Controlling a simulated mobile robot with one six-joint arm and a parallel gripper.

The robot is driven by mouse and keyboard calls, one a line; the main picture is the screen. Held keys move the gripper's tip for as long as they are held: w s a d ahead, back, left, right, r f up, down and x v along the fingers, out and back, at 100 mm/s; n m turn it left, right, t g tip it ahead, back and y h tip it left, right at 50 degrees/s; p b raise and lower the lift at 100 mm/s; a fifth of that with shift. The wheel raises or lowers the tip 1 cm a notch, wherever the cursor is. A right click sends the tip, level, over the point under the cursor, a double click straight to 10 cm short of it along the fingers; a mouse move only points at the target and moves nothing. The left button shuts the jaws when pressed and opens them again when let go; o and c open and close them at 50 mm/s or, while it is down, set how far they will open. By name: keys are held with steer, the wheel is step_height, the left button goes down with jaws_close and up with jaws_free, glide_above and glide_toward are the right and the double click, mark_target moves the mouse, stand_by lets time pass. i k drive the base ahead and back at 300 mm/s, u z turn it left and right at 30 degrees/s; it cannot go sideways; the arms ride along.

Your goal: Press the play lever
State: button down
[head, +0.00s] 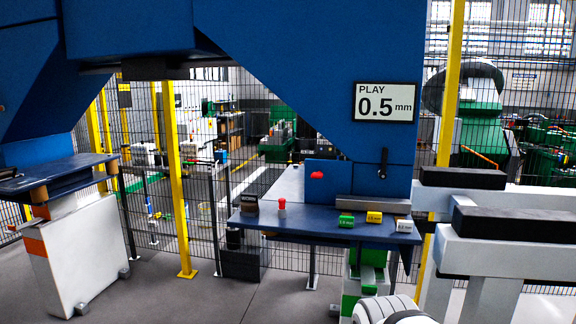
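A sign reading "PLAY 0.5 mm" (387,102) is fixed on the big blue frame (330,60). Below it, a small black lever (383,163) hangs upright on the blue face; it looks like the play lever. A red knob (317,175) sits on a blue panel left of the lever. My gripper's fingers do not show. A rounded white and grey part at the bottom edge, right of centre, looks like my arm, below and in front of the dark blue shelf. Nothing touches the lever.
The dark blue shelf (300,229) below the lever carries a red-topped post (282,207), a dark block (249,203), and green (346,220), yellow (374,217) and white (403,226) blocks. Black-topped white beams (510,228) stand at right. Grey floor is clear at left centre.

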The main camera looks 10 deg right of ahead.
mark_target(319, 175)
steer(key=z, duration=0.1)
steer(key=i, duration=0.95)
steer(key=u, duration=0.05)
